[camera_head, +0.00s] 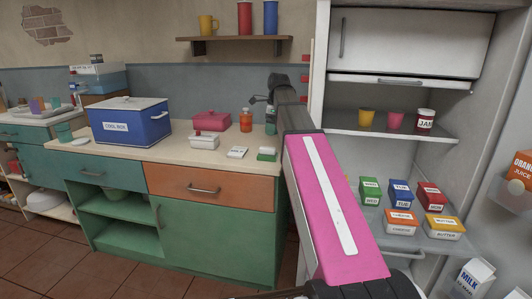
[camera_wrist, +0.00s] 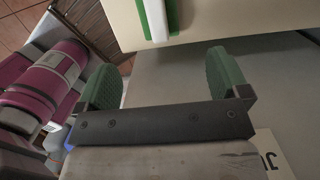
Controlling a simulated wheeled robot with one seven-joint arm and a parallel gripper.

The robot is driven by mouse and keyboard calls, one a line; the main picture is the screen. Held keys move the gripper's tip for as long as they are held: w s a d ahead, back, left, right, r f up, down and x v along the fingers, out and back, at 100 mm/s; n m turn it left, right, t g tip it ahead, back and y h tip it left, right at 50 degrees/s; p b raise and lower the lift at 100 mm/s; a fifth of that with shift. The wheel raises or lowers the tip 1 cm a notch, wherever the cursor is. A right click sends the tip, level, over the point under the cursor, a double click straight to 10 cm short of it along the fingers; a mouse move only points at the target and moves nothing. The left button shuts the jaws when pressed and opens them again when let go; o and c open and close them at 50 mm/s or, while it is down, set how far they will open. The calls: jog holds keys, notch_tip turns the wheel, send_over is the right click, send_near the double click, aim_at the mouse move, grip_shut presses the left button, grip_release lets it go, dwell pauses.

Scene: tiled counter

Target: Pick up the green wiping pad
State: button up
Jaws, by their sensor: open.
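The green wiping pad (camera_head: 267,153), green with a white part, lies near the front edge of the counter (camera_head: 183,153) in the head view. A green and white piece that looks like the pad (camera_wrist: 155,20) shows at the top of the wrist view, cut off by the frame, on a cream surface. My gripper (camera_wrist: 165,73) is open with nothing between its two green-padded fingers; the piece is beyond the fingertips. In the head view my arm reaches up over the right end of the counter, and the fingers are too small to read clearly.
Near the pad are a white labelled card (camera_head: 237,152), a white box (camera_head: 204,142), an orange bottle (camera_head: 246,121) and a pink box (camera_head: 211,120). A blue cool box (camera_head: 130,122) stands left. An open fridge (camera_head: 395,90) with labelled boxes stands right of my arm.

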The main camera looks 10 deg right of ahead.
send_over(267, 154)
jog(key=w+d, duration=0.1)
jog(key=d, duration=0.1)
notch_tip(267, 154, down, 7)
jog(key=shift+a+r, duration=0.15)
jog(key=shift+r, duration=0.05)
jog(key=shift+w+a+f, duration=0.1)
jog(key=shift+a+f, duration=0.15)
jog(key=shift+f, duration=0.6)
jog(key=shift+a+f, duration=0.2)
jog(key=shift+f, duration=0.65)
jog(key=shift+w+a+f, duration=0.1)
jog(key=shift+a+f, duration=0.15)
jog(key=shift+f, duration=0.6)
jog(key=c, duration=1)
